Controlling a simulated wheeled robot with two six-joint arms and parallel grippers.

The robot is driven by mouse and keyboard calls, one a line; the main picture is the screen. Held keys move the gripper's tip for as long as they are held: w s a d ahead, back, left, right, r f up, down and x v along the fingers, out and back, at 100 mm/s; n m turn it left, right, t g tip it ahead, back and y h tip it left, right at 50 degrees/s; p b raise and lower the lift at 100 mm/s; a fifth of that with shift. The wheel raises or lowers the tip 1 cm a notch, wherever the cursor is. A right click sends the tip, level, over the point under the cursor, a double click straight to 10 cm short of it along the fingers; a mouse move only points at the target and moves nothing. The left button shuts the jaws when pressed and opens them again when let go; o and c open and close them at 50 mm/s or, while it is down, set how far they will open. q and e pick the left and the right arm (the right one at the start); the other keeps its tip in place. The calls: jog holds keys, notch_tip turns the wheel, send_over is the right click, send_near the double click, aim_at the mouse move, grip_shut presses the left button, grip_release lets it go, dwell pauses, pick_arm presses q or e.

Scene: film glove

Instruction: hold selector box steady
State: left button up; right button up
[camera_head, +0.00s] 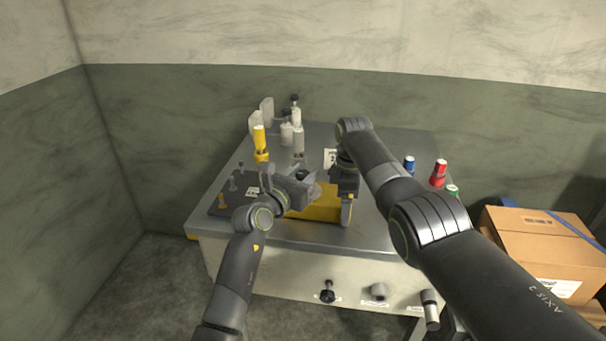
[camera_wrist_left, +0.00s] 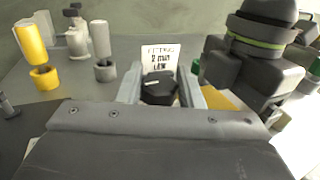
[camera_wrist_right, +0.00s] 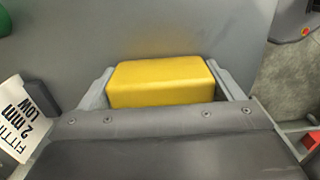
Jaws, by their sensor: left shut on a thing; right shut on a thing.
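The yellow selector box (camera_head: 318,207) lies on the grey bench top near its front edge, partly hidden by my arms. My right gripper (camera_head: 346,208) points down at the box's right end. In the right wrist view its fingers stand on both sides of the yellow block (camera_wrist_right: 160,82) and are shut on it. My left gripper (camera_head: 308,182) is above the box's left part. In the left wrist view its fingers are on either side of a dark faceted knob (camera_wrist_left: 159,87) with a white mark, shut on it.
A card (camera_wrist_left: 162,58) reading "2 mm LOW" stands behind the knob. Blue (camera_head: 409,165), red (camera_head: 439,172) and green (camera_head: 452,190) items stand right. Cardboard boxes (camera_head: 545,245) are right of the bench.

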pick_arm(q)
jog(key=shift+n+t+y, duration=0.3)
jog(key=shift+n+y, duration=0.1)
jog(key=shift+y, duration=0.2)
jog(key=o, duration=1)
jog(key=shift+c, duration=0.2)
jog(key=shift+s, duration=0.1)
jog(key=v, duration=1.1)
jog(key=shift+s+a, duration=0.3)
